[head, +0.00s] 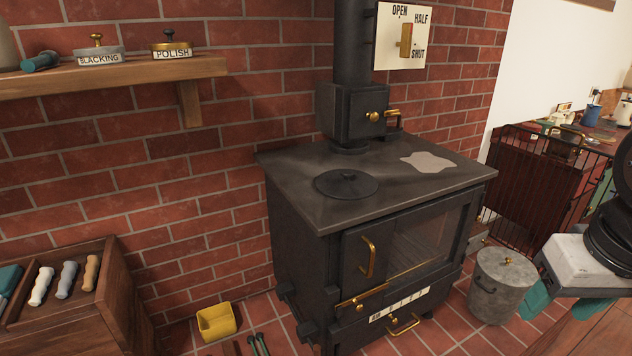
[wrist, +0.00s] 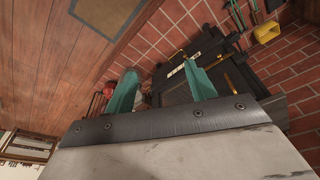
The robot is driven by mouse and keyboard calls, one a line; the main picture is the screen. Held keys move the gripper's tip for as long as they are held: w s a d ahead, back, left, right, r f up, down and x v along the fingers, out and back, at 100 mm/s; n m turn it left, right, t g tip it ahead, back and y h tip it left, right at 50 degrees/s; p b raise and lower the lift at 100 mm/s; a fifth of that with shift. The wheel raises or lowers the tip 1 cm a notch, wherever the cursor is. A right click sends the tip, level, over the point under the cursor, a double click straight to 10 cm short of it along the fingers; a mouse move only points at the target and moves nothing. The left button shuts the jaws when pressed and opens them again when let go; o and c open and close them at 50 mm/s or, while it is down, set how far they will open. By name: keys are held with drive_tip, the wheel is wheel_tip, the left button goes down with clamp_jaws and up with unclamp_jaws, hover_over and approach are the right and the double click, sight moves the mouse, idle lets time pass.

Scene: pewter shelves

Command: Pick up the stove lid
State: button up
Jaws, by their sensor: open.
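In the wrist view the open gripper (wrist: 162,82) points toward the stove (wrist: 185,88), seen tilted; I cannot make out the lid there.
A black flue (head: 353,45) rises behind the lid. A pale irregular patch (head: 428,162) lies on the stove top to the right. A grey lidded bin (head: 497,288) stands between stove and gripper. A yellow box (head: 216,321) is on the floor. A wooden shelf (head: 120,78) holds tins.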

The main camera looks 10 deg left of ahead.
drive_tip(key=w+a+n+t+y, duration=0.15)
drive_tip(key=w+a, duration=0.25)
drive_tip(key=w, duration=0.5)
drive_tip(key=w+a+t, duration=0.2)
drive_tip(key=w+a, duration=0.1)
drive_tip(key=w, duration=0.5)
drive_tip(key=n+t+y, duration=0.3)
drive_tip(key=t+y, duration=0.1)
drive_tip(key=t, duration=0.2)
approach(348, 172)
drive_tip(key=shift+w+a+f+h, duration=0.15)
drive_tip(key=shift+w+a+f, duration=0.05)
drive_tip(key=shift+w+f, duration=0.25)
drive_tip(key=shift+w+a+f+h, duration=0.1)
drive_tip(key=shift+w+a+f, duration=0.15)
drive_tip(key=shift+w+f, duration=0.2)
drive_tip(key=x, duration=0.5)
drive_tip(key=shift+w+a+r, duration=0.15)
drive_tip(key=shift+w+a, duration=0.15)
drive_tip(key=shift+w, duration=0.1)
clamp_jaws()
drive_tip(key=shift+r, duration=0.15)
